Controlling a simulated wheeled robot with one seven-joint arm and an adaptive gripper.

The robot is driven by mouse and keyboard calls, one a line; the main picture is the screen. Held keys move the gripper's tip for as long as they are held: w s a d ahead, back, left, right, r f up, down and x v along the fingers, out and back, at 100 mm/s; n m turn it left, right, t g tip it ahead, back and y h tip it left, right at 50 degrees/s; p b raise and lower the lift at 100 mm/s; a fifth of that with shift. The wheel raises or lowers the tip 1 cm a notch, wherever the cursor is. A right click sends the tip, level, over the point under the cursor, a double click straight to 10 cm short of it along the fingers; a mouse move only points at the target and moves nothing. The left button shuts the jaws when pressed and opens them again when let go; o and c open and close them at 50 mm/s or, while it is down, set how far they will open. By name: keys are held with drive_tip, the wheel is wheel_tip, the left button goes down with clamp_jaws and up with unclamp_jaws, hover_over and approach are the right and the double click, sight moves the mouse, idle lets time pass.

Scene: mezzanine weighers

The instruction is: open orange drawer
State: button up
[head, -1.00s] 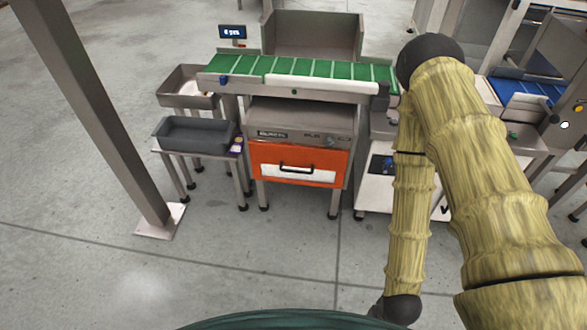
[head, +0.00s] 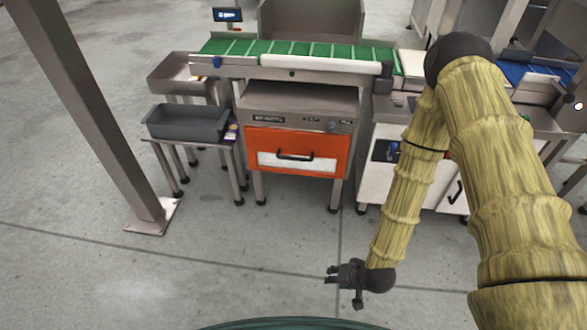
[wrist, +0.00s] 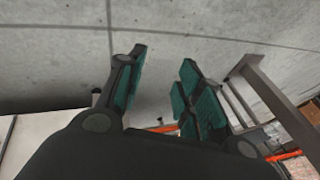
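The orange drawer (head: 329,140) is in the front of a grey machine below the green conveyor, in the head view. It looks shut. It has a white lower panel and a dark bar handle (head: 295,155). My gripper (head: 331,274) is in front of the drawer, apart from it, over the floor and pointing left. In the wrist view my gripper (wrist: 158,93) shows two fingers with green pads, spread apart, with only floor between them. A strip of orange (wrist: 160,129) shows behind the fingers there, partly hidden.
A small table with a dark grey tray (head: 187,133) stands left of the drawer. A steel post (head: 95,110) stands further left. A white cabinet (head: 385,180) stands to the right, partly behind my arm. The floor before the drawer is clear.

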drive_tip(key=w+a+f+m+t+y+b, duration=0.1)
drive_tip(key=w+a+f+b, duration=0.15)
drive_tip(key=w, duration=0.35)
drive_tip(key=w+a+f+m+t+y+b, duration=0.1)
drive_tip(key=w+a+f+t+b, duration=0.1)
drive_tip(key=w+b, duration=0.25)
drive_tip(key=m+t+y+b, duration=0.5)
drive_tip(key=t+b, duration=0.4)
drive_tip(key=b, duration=1.4)
approach(294, 159)
drive_tip(key=shift+n+y, duration=0.5)
drive_tip(key=shift+y, duration=0.2)
drive_tip(key=b+x, duration=0.1)
drive_tip(key=x, duration=0.2)
drive_tip(key=f+b+x, duration=0.1)
drive_tip(key=x, duration=0.2)
drive_tip(key=b+x, duration=0.2)
drive_tip(key=x, duration=0.1)
drive_tip(key=shift+w+d+f, duration=0.15)
drive_tip(key=shift+w, duration=0.35)
drive_tip(key=shift+w+a, duration=0.35)
drive_tip(key=shift+w, duration=0.1)
drive_tip(key=shift+c, duration=0.3)
clamp_jaws()
